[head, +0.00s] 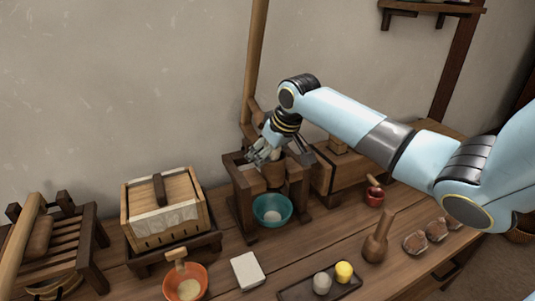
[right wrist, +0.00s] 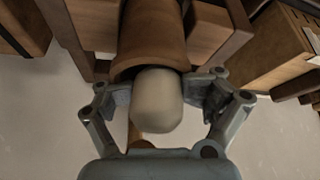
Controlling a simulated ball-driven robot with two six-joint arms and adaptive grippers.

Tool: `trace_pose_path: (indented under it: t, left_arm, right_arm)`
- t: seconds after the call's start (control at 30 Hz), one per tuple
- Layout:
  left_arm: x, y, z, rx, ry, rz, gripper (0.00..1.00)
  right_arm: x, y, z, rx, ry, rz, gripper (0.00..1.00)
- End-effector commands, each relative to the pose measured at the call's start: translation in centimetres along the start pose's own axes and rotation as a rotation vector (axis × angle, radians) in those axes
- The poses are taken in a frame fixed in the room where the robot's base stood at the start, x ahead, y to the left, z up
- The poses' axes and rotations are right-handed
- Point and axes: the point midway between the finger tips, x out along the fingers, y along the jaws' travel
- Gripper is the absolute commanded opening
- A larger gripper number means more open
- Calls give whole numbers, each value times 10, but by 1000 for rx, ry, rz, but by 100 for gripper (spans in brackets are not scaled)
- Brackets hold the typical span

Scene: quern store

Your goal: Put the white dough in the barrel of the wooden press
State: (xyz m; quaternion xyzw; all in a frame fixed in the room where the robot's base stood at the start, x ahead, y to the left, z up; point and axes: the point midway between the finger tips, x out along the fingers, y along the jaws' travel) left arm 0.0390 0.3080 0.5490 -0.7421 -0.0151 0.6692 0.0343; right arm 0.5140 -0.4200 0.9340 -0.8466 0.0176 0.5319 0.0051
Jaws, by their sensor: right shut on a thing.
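The white dough (right wrist: 158,105) is a pale rounded plug between the fingers of my right gripper (right wrist: 162,88), which is shut on it. Its far end is at the open mouth of the brown wooden barrel (right wrist: 152,35); I cannot tell how far inside it reaches. In the head view my right gripper (head: 268,153) is directly over the wooden press (head: 240,187), and the barrel (head: 274,176) shows below it. The dough is hidden there by the fingers. My left gripper is not in view.
A teal bowl (head: 287,211) stands under the barrel. A dark tray (head: 296,293) holds a grey-white piece (head: 321,283) and a yellow piece (head: 344,271). A slatted box (head: 137,210) is left of the press, an orange bowl (head: 202,286) in front. A wooden pestle (head: 376,245) stands right.

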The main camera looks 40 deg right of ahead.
Motion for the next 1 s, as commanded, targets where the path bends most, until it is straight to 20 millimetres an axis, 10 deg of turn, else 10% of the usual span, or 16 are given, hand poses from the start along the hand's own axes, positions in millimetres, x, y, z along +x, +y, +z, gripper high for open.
trace_pose_path:
  t: [0.03,1.0]
  left_arm:
    - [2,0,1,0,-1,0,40]
    - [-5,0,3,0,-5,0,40]
  right_arm:
    - [16,-1,31,16,-69,-8,7]
    - [15,9,30,13,-70,1,7]
